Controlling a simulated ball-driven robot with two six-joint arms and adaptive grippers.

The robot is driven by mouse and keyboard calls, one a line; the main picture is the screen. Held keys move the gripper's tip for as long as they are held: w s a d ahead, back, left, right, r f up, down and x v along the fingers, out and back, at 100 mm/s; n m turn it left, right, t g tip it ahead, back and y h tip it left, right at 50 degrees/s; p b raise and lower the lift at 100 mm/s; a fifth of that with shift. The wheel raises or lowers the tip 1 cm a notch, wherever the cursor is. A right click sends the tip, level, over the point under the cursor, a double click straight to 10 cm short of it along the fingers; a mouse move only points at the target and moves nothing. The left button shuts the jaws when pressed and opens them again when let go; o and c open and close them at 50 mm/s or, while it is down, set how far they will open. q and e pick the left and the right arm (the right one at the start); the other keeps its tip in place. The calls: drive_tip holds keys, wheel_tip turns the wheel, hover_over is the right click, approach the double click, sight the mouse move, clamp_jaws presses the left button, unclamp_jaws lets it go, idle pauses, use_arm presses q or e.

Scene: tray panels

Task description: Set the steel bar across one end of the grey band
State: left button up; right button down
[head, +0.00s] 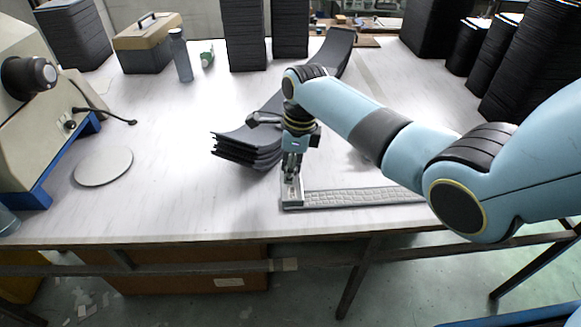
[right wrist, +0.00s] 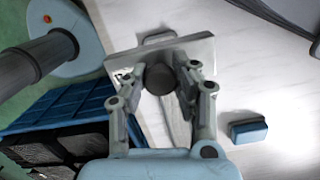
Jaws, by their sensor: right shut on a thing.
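The grey band (head: 365,196) lies flat along the front of the table in the head view, with a quilted-looking surface. The steel bar (head: 293,203) is at the band's left end, crosswise to it. In the right wrist view the bar (right wrist: 201,50) is a pale plate with a dark round knob (right wrist: 160,79). My right gripper (head: 291,176) is above the bar. In the right wrist view its fingers (right wrist: 161,82) are on either side of the knob, shut on the bar. I cannot tell whether the bar presses on the band. My left gripper is not in view.
Stacked dark curved panels (head: 245,148) stand behind my right gripper. A round grey disc (head: 103,167) and a machine (head: 35,110) are at the left. A toolbox (head: 147,43) and a bottle (head: 181,57) stand at the back. The front left tabletop is clear.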

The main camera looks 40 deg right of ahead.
wheel_tip(320, 180, down, 3)
drive_tip(key=b, duration=0.3)
drive_tip(key=shift+f, duration=0.2)
drive_tip(key=shift+w+f, duration=0.1)
drive_tip(key=shift+f, duration=0.15)
drive_tip(key=shift+f+b, duration=0.4)
drive_tip(key=shift+f, duration=0.05)
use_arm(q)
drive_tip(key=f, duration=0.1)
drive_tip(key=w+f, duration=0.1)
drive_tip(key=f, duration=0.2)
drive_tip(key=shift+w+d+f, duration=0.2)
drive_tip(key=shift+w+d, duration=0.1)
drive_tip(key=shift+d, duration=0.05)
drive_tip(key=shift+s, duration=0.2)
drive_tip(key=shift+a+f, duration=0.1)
use_arm(e)
drive_tip(key=shift+f, duration=0.4)
drive_tip(key=c, duration=1)
unclamp_jaws()
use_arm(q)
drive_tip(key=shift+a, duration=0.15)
